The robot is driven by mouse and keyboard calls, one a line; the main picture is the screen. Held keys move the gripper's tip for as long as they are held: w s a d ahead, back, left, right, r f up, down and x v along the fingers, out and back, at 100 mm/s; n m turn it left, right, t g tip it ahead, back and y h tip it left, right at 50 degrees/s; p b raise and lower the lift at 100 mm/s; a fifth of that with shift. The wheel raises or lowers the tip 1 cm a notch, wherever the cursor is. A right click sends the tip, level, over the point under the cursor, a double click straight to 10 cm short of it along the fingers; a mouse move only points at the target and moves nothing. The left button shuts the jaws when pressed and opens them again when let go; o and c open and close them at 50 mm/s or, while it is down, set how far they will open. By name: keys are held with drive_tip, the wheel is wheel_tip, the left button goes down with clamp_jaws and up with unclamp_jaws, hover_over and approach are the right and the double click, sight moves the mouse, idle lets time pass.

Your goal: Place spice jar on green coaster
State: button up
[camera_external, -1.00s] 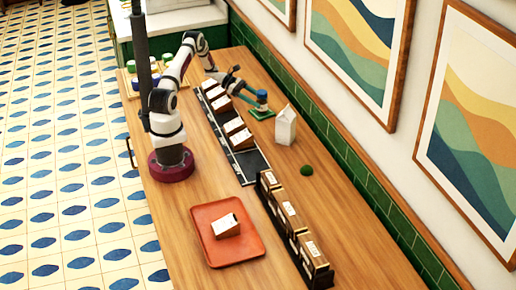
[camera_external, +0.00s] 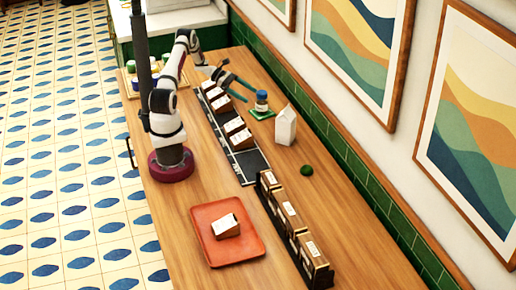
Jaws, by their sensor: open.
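The spice jar (camera_external: 261,99), blue-topped with a pale label band, stands upright on the green coaster (camera_external: 263,114) towards the back of the counter. The coaster's edges show around the jar's base. My gripper (camera_external: 248,90) is open and empty, to the left of the jar and apart from it. Its fingers point towards the jar.
A white carton (camera_external: 286,126) stands close to the right of the coaster. A dark strip (camera_external: 251,163) with several boxes lies left of it. Nearer are a green ball (camera_external: 306,170), a dark rack (camera_external: 275,207) of boxes and an orange tray (camera_external: 243,252) holding a box.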

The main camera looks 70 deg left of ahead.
drive_tip(key=v, duration=0.7)
drive_tip(key=s+d+r+m+g+y, duration=0.25)
drive_tip(key=d+r+m+g, duration=0.3)
drive_tip(key=d+m, duration=0.5)
drive_tip(key=s+d+r+m+g+y, duration=0.1)
drive_tip(key=s+d+r+m+g, duration=0.35)
drive_tip(key=d, duration=0.85)
drive_tip(key=s+d+r+m+y, duration=0.1)
drive_tip(key=s+m+y, duration=0.3)
drive_tip(key=s+m, duration=0.2)
drive_tip(key=s+d+r+m+y, duration=0.2)
drive_tip(key=s+m+y, duration=0.2)
drive_tip(key=s+m, duration=0.3)
drive_tip(key=m, duration=0.4)
drive_tip(key=shift+s+d+r+m, duration=0.3)
drive_tip(key=shift+r, duration=0.05)
